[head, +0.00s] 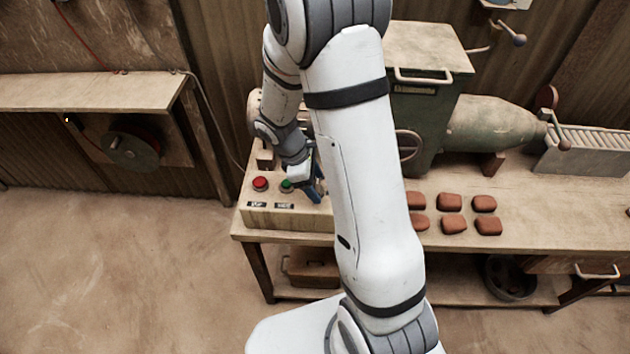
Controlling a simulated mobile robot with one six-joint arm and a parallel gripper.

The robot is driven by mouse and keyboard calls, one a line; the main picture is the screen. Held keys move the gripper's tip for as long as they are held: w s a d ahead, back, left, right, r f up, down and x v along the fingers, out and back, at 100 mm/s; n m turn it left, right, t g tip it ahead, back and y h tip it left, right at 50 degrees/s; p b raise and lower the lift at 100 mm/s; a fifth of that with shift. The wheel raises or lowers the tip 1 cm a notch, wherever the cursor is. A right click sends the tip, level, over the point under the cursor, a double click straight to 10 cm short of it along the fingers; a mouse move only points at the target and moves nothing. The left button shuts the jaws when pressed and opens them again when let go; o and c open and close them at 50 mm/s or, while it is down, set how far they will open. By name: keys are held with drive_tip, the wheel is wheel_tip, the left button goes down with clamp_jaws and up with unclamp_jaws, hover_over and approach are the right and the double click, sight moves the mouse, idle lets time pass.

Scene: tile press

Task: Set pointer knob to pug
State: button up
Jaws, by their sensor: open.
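A beige control box (262,217) sits at the left end of the workbench. A red button (260,184) and a green button (287,186) are on its sloped top, with small dark labels below them that are too small to read. My gripper (317,194) is over the right part of this box, just right of the green button, its blue fingers pointing down. It looks apart from the green button. I cannot make out the pointer knob or a "pug" mark; my arm covers the right part of the box.
Several reddish-brown clay tiles (452,224) lie on the workbench (560,200) right of my arm. A green press machine (455,110) stands behind them, with a ribbed rack (585,150) at far right. A wooden shelf (90,92) is at left. The floor at front left is clear.

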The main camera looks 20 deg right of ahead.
drive_tip(key=c, duration=1)
drive_tip(key=m, duration=0.2)
drive_tip(key=m+g, duration=0.1)
drive_tip(key=m, duration=0.1)
drive_tip(key=shift+w+d+m+g+y, duration=0.1)
drive_tip(key=shift+m+g+y, duration=0.2)
drive_tip(key=shift+y, duration=0.1)
drive_tip(key=m+g+y, duration=0.1)
drive_tip(key=m, duration=0.3)
drive_tip(key=shift+w+d+m, duration=0.1)
drive_tip(key=shift+m, duration=0.2)
drive_tip(key=m+y, duration=0.2)
drive_tip(key=m, duration=0.2)
drive_tip(key=shift+d+m, duration=0.1)
drive_tip(key=shift+m, duration=0.2)
drive_tip(key=shift+d+m+y+b, duration=0.15)
drive_tip(key=shift+m+y, duration=0.3)
drive_tip(key=shift+m, duration=0.6)
drive_tip(key=shift+a+m+y+b, duration=0.15)
drive_tip(key=shift+m+y, duration=0.3)
drive_tip(key=shift+m, duration=0.6)
drive_tip(key=shift+d, duration=0.1)
